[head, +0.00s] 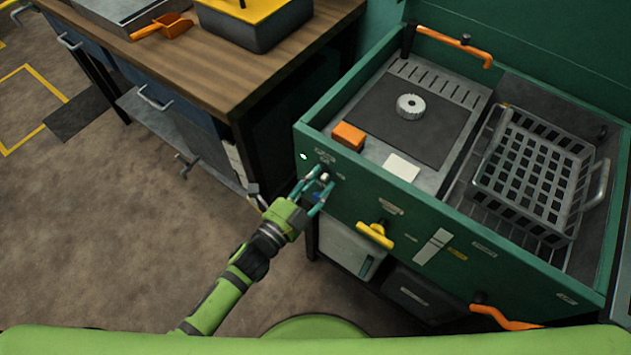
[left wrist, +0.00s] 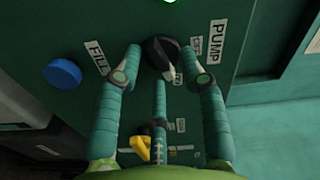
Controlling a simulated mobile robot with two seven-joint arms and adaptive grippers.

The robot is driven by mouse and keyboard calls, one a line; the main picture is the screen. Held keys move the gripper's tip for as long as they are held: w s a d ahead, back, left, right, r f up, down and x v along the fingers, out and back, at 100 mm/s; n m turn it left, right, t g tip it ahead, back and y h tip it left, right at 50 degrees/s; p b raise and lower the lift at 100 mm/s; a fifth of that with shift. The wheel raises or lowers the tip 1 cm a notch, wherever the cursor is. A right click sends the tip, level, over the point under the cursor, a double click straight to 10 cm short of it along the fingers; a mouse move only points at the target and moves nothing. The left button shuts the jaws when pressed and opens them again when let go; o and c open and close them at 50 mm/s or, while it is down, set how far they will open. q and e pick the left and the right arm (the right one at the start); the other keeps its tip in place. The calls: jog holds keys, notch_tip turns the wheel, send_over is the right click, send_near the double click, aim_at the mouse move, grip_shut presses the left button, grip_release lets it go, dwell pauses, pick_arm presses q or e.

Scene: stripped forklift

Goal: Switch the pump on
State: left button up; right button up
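The pump switch is a black rotary knob (left wrist: 158,52) beside the "PUMP" label (left wrist: 217,41) on the green cabinet front. Small labels sit to its right; I cannot clearly tell which position it points to. My left gripper (head: 319,189) is at the upper left of the cabinet front. In the left wrist view my left gripper (left wrist: 160,62) has its fingers spread, with one fingertip on each side of the knob and the third below it. Whether they touch the knob is unclear. My right gripper is not in view.
A blue button (left wrist: 63,73) with a "FILL" label (left wrist: 97,56) is left of the knob. A small green light (head: 304,156) glows on the front. A yellow handle (head: 375,234) sticks out lower right. A wooden bench (head: 200,68) stands at left.

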pick_arm(q)
jog(key=v, duration=1.2)
dwell(0.3)
